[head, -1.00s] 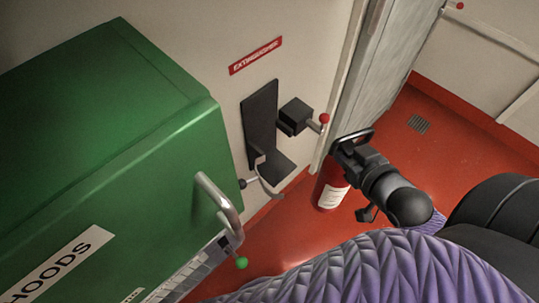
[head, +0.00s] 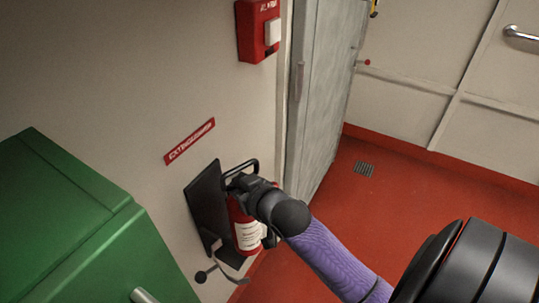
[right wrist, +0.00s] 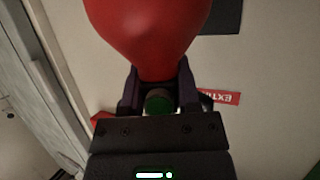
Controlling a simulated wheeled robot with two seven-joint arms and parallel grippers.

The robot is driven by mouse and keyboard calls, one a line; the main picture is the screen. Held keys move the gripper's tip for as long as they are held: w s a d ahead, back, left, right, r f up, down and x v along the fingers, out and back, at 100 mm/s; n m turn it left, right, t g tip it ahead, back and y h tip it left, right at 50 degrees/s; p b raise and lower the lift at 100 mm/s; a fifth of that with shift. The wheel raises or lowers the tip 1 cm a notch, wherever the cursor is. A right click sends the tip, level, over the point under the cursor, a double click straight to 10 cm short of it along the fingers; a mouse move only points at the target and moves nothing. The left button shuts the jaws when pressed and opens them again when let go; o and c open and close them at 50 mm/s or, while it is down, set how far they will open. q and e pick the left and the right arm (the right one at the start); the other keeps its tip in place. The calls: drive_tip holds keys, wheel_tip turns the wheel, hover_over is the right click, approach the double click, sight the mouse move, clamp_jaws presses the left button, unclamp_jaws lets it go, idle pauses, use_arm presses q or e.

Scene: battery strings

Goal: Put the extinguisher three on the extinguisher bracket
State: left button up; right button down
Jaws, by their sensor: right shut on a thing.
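The extinguisher (head: 247,232) is a red cylinder with a white label. It hangs roughly upright from my right gripper (head: 238,182), which is shut on its top. It is right in front of the black extinguisher bracket (head: 205,205) on the wall and overlaps it in the head view. I cannot tell whether it touches the bracket's back plate or rests on its foot. In the right wrist view, the red body (right wrist: 147,35) rises from between my two fingers (right wrist: 159,88). My left gripper is not in view.
A red EXTINGUISHER sign (head: 190,141) is above the bracket. A green cabinet (head: 70,220) stands close on the left. A red alarm box (head: 259,30) is higher on the wall, beside a grey door (head: 325,90). The red floor (head: 400,200) to the right is clear.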

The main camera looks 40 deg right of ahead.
drive_tip(key=w, duration=0.1)
drive_tip(key=w+a, duration=0.1)
drive_tip(key=w, duration=0.1)
drive_tip(key=w+b, duration=0.1)
drive_tip(key=w, duration=0.1)
drive_tip(key=shift+w+a+r, duration=0.15)
drive_tip(key=shift+a, duration=0.25)
drive_tip(key=shift+f+b, duration=0.4)
drive_tip(key=shift+f, duration=0.3)
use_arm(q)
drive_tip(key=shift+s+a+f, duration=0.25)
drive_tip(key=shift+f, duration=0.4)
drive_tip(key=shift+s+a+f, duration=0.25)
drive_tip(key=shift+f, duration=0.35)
use_arm(e)
drive_tip(key=shift+f, duration=0.4)
wheel_tip(320, 180, down, 5)
drive_tip(key=b, duration=0.3)
drive_tip(key=shift+w+r, duration=0.1)
drive_tip(key=shift+w, duration=0.05)
drive_tip(key=shift+c, duration=1.6)
unclamp_jaws()
drive_tip(key=shift+a+f, duration=0.1)
drive_tip(key=shift+f, duration=0.1)
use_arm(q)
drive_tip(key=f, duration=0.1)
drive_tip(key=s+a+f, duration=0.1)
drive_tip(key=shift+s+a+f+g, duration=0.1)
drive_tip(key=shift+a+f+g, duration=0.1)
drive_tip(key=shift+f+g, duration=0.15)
